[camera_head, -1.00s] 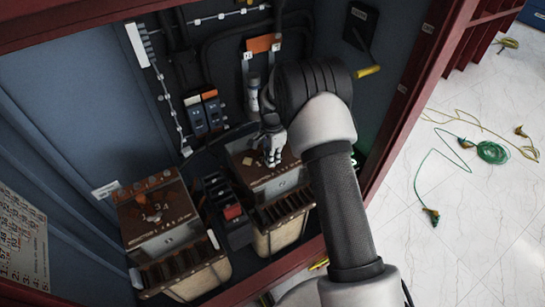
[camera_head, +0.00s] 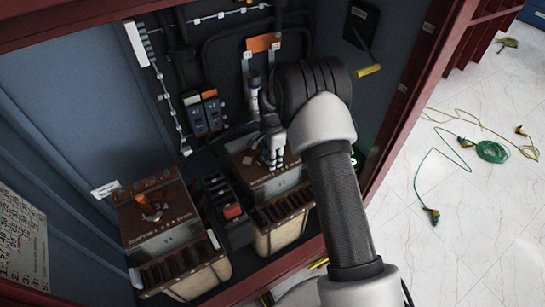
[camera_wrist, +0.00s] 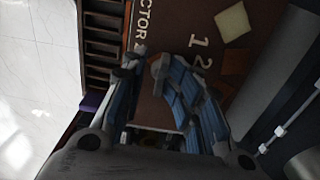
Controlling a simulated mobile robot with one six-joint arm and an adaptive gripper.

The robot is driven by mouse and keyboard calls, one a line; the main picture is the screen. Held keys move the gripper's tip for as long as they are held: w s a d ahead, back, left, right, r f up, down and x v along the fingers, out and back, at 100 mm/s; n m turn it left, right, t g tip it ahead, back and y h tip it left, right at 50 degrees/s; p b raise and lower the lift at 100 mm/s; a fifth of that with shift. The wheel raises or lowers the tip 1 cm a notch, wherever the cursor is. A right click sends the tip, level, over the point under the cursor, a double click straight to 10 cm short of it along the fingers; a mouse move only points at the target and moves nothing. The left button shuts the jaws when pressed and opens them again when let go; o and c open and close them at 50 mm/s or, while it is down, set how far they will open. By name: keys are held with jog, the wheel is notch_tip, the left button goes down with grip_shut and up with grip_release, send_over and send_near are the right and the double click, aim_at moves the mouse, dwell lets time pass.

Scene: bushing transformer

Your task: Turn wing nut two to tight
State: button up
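My gripper (camera_head: 272,160) is over the brown top of the right-hand unit (camera_head: 262,186) in the head view. The panel (camera_wrist: 178,35) carries the printed marks "1 2" and part of a word ending in "CTOR". A pale tan square piece (camera_wrist: 232,22) lies near these numbers, with an orange-brown piece (camera_wrist: 229,62) beside it. I cannot tell which piece is wing nut two; my fingers hide part of the panel.
A similar brown unit (camera_head: 160,225) with an orange fitting (camera_head: 150,205) stands at the left. A black block with a red part (camera_head: 232,211) sits between the units. The red cabinet frame (camera_head: 398,110) borders the right. Cables (camera_head: 490,151) lie on the floor outside.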

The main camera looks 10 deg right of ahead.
jog(key=shift+s, duration=0.1)
jog(key=shift+r, duration=0.3)
notch_tip(320, 180, up, 11)
jog(key=shift+r, duration=0.2)
dwell(0.3)
jog(key=s+r+n+t, duration=0.2)
jog(key=s+r+n, duration=0.5)
jog(key=s+r, duration=1)
jog(key=s+r+n+t, duration=0.2)
jog(key=s+n, duration=0.5)
jog(key=s, duration=1.1)
jog(key=shift+s+r+n+t, duration=0.3)
jog(key=shift+r, duration=0.1)
